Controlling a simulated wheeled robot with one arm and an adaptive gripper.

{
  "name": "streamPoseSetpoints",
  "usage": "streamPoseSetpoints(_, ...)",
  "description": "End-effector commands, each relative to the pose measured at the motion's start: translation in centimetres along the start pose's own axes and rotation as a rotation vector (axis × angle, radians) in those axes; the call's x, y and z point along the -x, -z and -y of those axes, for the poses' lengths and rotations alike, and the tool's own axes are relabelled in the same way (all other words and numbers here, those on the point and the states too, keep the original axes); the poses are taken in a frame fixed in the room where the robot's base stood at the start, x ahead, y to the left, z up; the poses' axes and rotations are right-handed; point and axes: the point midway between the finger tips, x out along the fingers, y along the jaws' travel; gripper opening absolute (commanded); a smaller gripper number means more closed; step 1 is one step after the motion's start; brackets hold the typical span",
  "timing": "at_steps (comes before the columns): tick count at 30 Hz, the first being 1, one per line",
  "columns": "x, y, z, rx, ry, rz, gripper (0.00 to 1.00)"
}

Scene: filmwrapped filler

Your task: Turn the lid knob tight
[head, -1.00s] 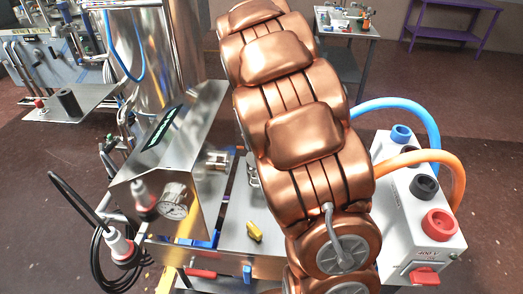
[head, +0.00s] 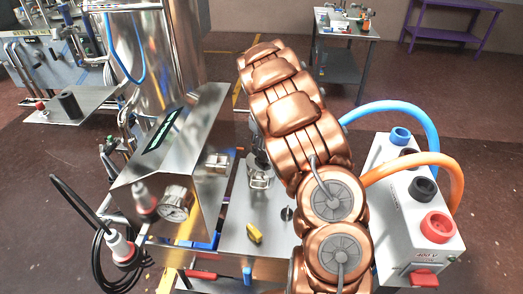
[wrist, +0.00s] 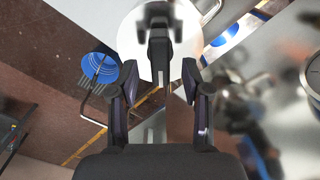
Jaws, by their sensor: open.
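In the wrist view, a bright round metal disc (wrist: 133,35) lies at the top, beyond the fingers. A dark T-shaped form (wrist: 159,24) shows over its middle; I cannot tell whether it is the lid knob or a reflection. My gripper (wrist: 149,74) is open, with its two dark fingers apart on either side of the lower end of this form. I see no contact with either finger. In the head view my copper arm covers the middle, and I cannot make out the gripper or clearly identify the lid.
A small dark knob (head: 287,213) and a yellow piece (head: 254,233) are on the steel plate. A grey socket box (head: 411,221) with blue and orange hoses stands at right.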

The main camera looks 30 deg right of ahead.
Motion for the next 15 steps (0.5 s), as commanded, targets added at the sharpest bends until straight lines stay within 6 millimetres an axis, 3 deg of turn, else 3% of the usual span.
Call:
streamPoseSetpoints(6,-2.1,0.0,0.0,0.002,-0.001,0.0,0.48)
streamPoseSetpoints(15,-2.9,0.0,0.0,0.001,-0.001,0.0,0.48)
